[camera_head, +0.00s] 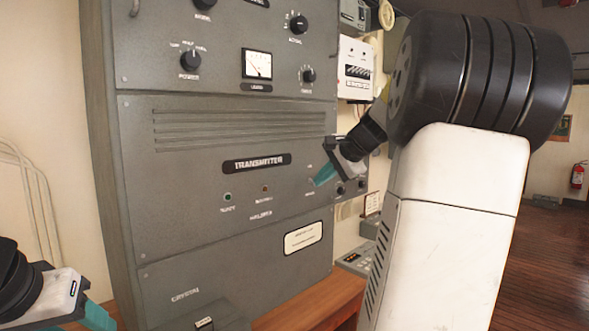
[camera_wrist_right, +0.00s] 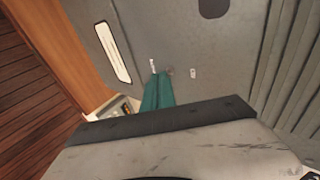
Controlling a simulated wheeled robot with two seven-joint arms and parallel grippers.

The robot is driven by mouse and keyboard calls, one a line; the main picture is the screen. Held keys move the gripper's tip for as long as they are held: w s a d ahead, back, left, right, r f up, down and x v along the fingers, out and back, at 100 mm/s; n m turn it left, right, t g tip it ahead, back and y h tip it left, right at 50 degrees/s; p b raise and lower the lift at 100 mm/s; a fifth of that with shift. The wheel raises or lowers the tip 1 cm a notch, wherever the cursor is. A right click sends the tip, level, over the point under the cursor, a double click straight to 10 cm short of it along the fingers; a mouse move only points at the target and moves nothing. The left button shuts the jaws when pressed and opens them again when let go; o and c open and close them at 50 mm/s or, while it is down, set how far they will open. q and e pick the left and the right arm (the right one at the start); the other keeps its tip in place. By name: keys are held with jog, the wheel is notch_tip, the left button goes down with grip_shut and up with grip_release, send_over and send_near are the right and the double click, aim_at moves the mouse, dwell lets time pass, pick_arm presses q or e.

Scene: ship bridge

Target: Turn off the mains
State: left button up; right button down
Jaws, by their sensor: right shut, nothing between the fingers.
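The grey transmitter cabinet (camera_head: 200,150) fills the left and middle of the head view. My right gripper (camera_head: 322,176) is shut and empty, with its teal fingertips at the right side of the transmitter panel. In the right wrist view the closed fingertips (camera_wrist_right: 155,90) point at the panel between small white labels. A small switch-like part (camera_wrist_right: 168,72) shows just beyond the tips; its position and whether the tips touch it cannot be told. My left gripper (camera_head: 92,316) is low at the left edge, partly cut off, away from the panel.
Knobs and a meter (camera_head: 257,65) sit above the transmitter panel. Green and red lamps (camera_head: 228,197) are left of my right gripper. A wooden desk (camera_head: 310,303) lies below. Wall-mounted equipment (camera_head: 355,68) stands behind the arm. Open floor (camera_head: 550,250) is at right.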

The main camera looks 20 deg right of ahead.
jog(key=shift+r, duration=0.1)
jog(key=shift+r, duration=0.7)
jog(key=shift+s+r, duration=0.1)
jog(key=shift+s, duration=0.05)
